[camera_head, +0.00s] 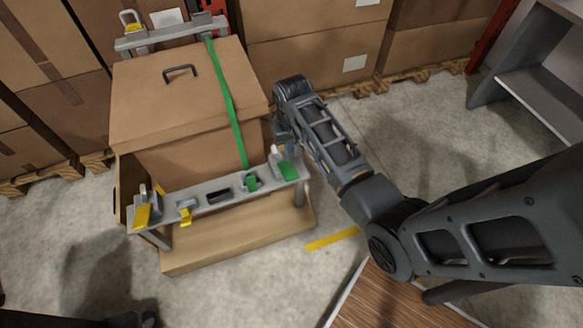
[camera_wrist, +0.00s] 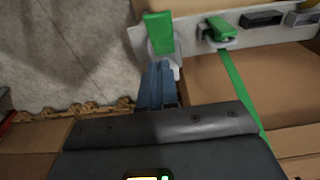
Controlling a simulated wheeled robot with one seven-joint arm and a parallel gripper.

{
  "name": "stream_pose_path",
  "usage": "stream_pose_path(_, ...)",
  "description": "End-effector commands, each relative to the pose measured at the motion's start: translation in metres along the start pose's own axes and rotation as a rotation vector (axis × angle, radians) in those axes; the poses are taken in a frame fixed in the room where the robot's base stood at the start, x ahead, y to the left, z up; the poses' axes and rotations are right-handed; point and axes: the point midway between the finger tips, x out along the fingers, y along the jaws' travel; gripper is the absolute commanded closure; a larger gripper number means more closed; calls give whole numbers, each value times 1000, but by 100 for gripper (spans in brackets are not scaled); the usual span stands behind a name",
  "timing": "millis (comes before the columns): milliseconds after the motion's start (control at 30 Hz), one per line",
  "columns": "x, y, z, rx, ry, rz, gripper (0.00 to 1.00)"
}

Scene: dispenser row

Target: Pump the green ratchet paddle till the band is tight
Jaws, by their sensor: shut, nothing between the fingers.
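The green ratchet paddle (camera_head: 288,171) sits at the right end of the grey rail (camera_head: 222,187) in front of the wooden box. In the wrist view the paddle (camera_wrist: 159,34) stands just beyond my fingertips. The green band (camera_head: 229,100) runs over the box lid down to a smaller green fitting (camera_head: 250,182) left of the paddle. The band (camera_wrist: 240,95) also shows at the right of the wrist view. My gripper (camera_wrist: 157,75) is shut and empty, its fingertips close to the paddle's base; I cannot tell whether they touch. In the head view my wrist partly hides it.
The box lid (camera_head: 150,95) has a black handle. Yellow levers (camera_head: 142,215) and a dark slotted fitting (camera_head: 219,195) share the rail. Stacked cartons (camera_head: 310,50) on pallets stand behind. A grey shelf (camera_head: 535,70) is at the right.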

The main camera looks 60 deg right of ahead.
Motion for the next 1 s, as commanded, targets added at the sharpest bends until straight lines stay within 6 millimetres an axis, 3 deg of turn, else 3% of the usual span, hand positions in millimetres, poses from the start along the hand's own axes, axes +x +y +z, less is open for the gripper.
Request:
stream_pose_path(300, 65, 0, 0, -1, -3, 0, 100)
stream_pose_path(500, 88, 0, 14, 0, -1, 0, 100)
stream_pose_path(1000, 99, 0, 21, -1, 1, 0, 100)
